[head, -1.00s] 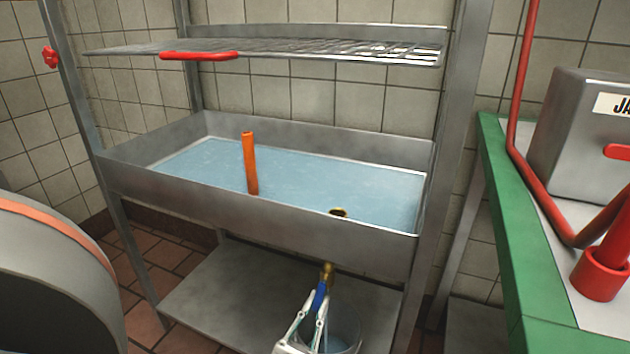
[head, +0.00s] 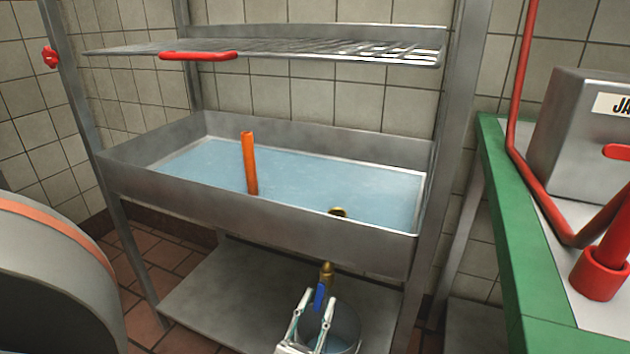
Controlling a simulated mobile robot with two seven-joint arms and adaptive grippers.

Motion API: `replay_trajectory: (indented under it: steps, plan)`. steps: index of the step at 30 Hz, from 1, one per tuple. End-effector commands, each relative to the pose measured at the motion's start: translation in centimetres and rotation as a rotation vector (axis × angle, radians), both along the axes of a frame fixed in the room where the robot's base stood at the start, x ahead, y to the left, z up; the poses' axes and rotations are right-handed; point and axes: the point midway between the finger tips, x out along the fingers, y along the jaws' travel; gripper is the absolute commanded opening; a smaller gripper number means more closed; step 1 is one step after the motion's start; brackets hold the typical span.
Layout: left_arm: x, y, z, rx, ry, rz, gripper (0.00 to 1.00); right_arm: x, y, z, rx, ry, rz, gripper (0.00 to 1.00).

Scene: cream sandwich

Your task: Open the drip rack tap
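The drip rack (head: 270,218) is a grey metal basin with pale blue liquid in it. Its brass tap (head: 327,272) hangs below the front wall and has a blue handle (head: 320,296). My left gripper (head: 318,294) is at the bottom centre of the head view, with its fingers apart on either side of the blue handle. I cannot tell whether a finger touches the handle. A clear container (head: 347,325) stands behind the gripper, below the tap, partly hidden by the fingers. My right gripper is not in view.
A lower metal shelf (head: 215,300) lies under the basin. An orange upright tube (head: 249,163) stands in the basin. A wire shelf with a red handle (head: 198,56) is above. A green-edged counter (head: 510,240) with red pipes is on the right.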

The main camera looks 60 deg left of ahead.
Motion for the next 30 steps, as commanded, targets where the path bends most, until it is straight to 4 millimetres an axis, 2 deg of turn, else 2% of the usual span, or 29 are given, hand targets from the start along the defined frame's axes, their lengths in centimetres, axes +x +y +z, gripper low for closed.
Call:
replay_trajectory:
  steps: [5, 17, 24, 30]
  plan:
    - [-1.0, -0.4, -1.2, -0.002, 0.003, 0.0, 0.29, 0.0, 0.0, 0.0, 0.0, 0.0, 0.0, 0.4]
    - [-5.9, -2.7, -6.5, -0.002, 0.005, -0.001, 0.29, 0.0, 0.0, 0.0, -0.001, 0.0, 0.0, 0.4]
    - [-7.3, -3.3, -7.9, 0.001, 0.001, -0.001, 0.29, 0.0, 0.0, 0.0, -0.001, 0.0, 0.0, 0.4]
    - [-7.7, -3.5, -8.3, -0.001, 0.0, -0.001, 0.29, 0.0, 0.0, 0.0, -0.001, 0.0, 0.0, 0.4]
